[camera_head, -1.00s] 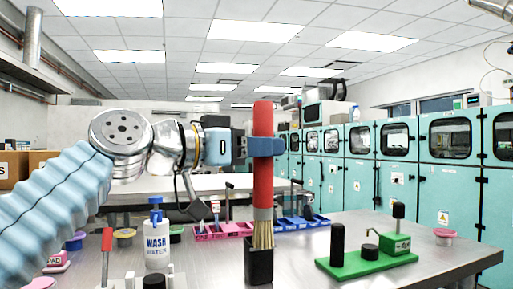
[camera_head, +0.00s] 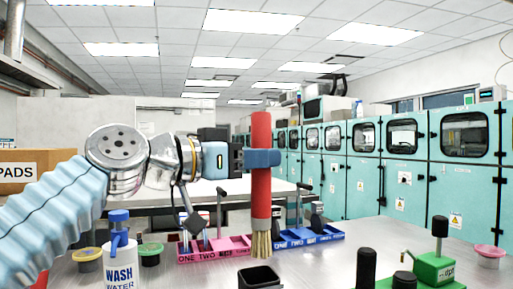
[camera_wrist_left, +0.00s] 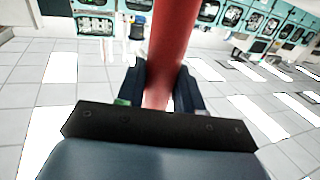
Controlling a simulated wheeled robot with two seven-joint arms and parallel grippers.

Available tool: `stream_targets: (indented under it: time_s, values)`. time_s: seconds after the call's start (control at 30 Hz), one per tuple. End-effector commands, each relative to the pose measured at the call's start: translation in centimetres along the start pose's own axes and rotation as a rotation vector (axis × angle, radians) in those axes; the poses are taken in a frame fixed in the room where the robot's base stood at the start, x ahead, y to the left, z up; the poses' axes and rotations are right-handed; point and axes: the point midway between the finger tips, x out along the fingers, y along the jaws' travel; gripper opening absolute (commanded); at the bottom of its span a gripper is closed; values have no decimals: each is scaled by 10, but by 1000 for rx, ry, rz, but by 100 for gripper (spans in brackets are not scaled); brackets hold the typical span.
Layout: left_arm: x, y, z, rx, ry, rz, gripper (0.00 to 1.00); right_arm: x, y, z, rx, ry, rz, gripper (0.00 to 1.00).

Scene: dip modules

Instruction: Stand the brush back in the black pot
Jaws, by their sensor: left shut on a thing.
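The brush has a red handle (camera_head: 261,180) and pale bristles (camera_head: 261,246) pointing down. My left gripper (camera_head: 263,158) is shut on the handle and holds the brush upright. In the left wrist view the red handle (camera_wrist_left: 168,60) stands between the two dark fingers (camera_wrist_left: 160,92). The black pot (camera_head: 259,277) is at the bottom edge of the head view, its square open mouth facing up and its lower part cut off. The bristle tips are just above the pot's mouth in the picture. My right gripper is not in view.
A pink divided tray (camera_head: 214,248) and a blue one (camera_head: 308,236) lie behind the brush. A wash water bottle (camera_head: 121,255) stands to the left. A black cylinder (camera_head: 366,266) and a green fixture (camera_head: 437,268) stand to the right.

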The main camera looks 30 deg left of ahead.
Motion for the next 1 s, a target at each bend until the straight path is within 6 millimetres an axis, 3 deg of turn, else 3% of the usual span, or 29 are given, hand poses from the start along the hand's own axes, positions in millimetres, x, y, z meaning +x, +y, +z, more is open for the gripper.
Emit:
stream_targets:
  time_s: [1.0]
  values:
    - [-1, 0, 95, 1, 1, -1, 0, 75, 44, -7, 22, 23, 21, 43]
